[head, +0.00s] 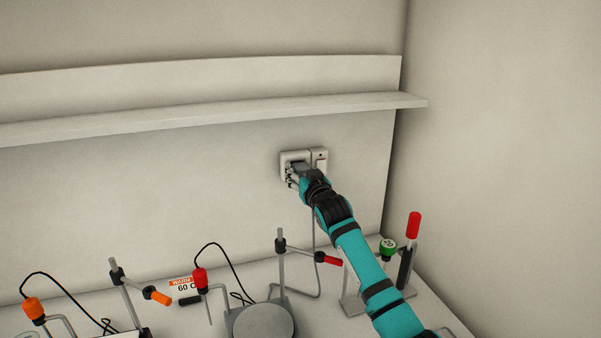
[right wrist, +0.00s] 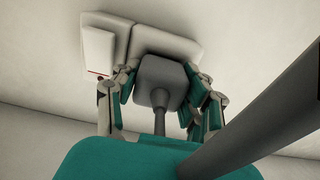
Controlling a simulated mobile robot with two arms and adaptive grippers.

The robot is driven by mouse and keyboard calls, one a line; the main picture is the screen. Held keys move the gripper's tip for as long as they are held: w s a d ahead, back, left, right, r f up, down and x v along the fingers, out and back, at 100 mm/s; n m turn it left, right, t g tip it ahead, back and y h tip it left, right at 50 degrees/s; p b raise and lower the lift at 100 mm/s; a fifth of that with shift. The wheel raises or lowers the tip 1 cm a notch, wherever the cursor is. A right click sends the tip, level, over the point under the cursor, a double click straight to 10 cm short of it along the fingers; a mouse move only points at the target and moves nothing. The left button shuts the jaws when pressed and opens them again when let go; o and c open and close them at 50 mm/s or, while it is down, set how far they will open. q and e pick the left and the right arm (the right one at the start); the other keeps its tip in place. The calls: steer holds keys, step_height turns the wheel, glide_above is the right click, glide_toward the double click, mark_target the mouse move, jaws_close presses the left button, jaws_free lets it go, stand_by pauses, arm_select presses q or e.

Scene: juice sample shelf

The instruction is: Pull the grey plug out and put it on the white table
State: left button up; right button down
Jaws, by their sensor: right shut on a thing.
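The grey plug (right wrist: 160,80) sits at the white wall socket (right wrist: 165,42), with its grey cord (right wrist: 159,118) trailing back toward the wrist camera. In the head view the socket (head: 320,158) is on the back wall, and the plug is mostly hidden by my right gripper (head: 297,177). In the right wrist view my right gripper (right wrist: 160,90) has its fingers on both sides of the plug and is shut on it. Whether the plug is fully seated is hidden. The white table (head: 235,277) lies below. My left gripper is not in view.
A stand with a round grey plate (head: 263,320) is on the table below the socket. Red and orange-handled tools (head: 200,279) stand to the left. A green-capped item (head: 388,246) and a red-topped rod (head: 413,226) are right of my arm. A shelf (head: 230,113) runs above the socket.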

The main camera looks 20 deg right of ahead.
steer(key=shift+s+f, duration=0.1)
steer(key=shift+f, duration=0.1)
steer(key=shift+s+r+p, duration=0.2)
steer(key=shift+s+p, duration=0.1)
steer(key=shift+s, duration=0.15)
steer(key=shift+s, duration=0.15)
steer(key=shift+s+p, duration=0.3)
steer(key=shift+p, duration=0.2)
steer(key=shift+s+d+p, duration=0.1)
steer(key=shift+s+p, duration=0.8)
steer(key=shift+s, duration=0.4)
